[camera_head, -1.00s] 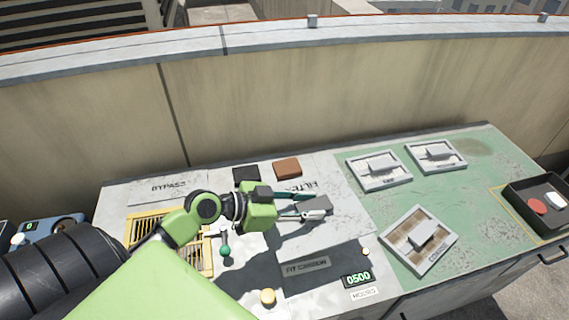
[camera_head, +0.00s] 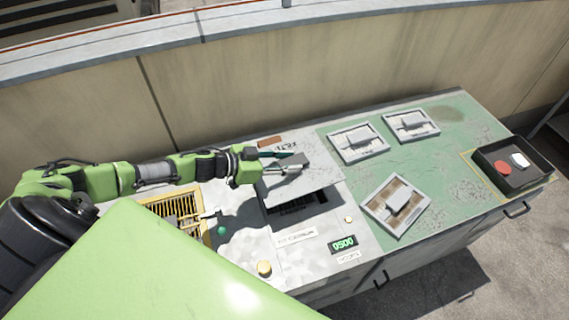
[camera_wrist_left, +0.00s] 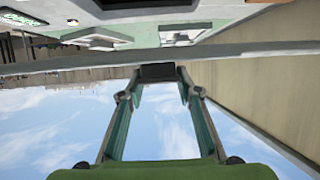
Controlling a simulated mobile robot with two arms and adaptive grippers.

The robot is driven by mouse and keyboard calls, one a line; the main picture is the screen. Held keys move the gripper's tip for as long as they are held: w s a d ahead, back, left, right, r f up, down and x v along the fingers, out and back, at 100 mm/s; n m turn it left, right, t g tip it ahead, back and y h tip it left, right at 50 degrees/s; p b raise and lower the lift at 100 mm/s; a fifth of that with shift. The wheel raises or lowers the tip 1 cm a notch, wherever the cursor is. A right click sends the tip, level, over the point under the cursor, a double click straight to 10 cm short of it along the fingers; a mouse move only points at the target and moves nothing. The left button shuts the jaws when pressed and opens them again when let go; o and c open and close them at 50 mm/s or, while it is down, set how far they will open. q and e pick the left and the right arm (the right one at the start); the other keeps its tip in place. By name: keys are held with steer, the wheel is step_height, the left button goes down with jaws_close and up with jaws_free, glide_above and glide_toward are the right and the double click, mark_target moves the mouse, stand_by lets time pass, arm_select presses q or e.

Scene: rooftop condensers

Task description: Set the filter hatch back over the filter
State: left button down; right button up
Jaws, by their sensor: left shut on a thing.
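My left gripper (camera_head: 285,162) is shut on the handle of the filter hatch (camera_head: 318,176), a flat grey panel. The hatch is held tilted, its front edge above a dark slotted opening (camera_head: 298,203) in the worktop. The back of the opening is hidden under the hatch. Whether the rear edge touches the worktop cannot be told. In the left wrist view, the two fingers (camera_wrist_left: 158,85) close on a dark block, the handle (camera_wrist_left: 157,72). My right gripper is not in view.
A label (camera_head: 297,237), a green display reading 0500 (camera_head: 344,243) and a yellow knob (camera_head: 264,268) lie in front. A yellow grille (camera_head: 178,207) and a green-knobbed lever (camera_head: 222,231) are left. Framed filters (camera_head: 398,204) and a dark tray (camera_head: 512,182) are right.

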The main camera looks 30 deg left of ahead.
mark_target(284, 177)
arm_select(q)
steer(key=shift+s+a+f+m+h, duration=0.15)
steer(key=shift+s+f+m+h, duration=0.25)
steer(key=shift+s, duration=0.35)
steer(key=shift+s+f, duration=0.15)
steer(key=shift+f, duration=0.1)
steer(key=shift+f+b, duration=0.4)
steer(key=shift+b, duration=0.05)
step_height(284, 177, down, 4)
steer(key=b, duration=0.3)
steer(key=shift+r+b, duration=0.2)
steer(key=shift+b, duration=0.2)
steer(key=shift+f+b, duration=0.95)
steer(key=shift+f, duration=0.6)
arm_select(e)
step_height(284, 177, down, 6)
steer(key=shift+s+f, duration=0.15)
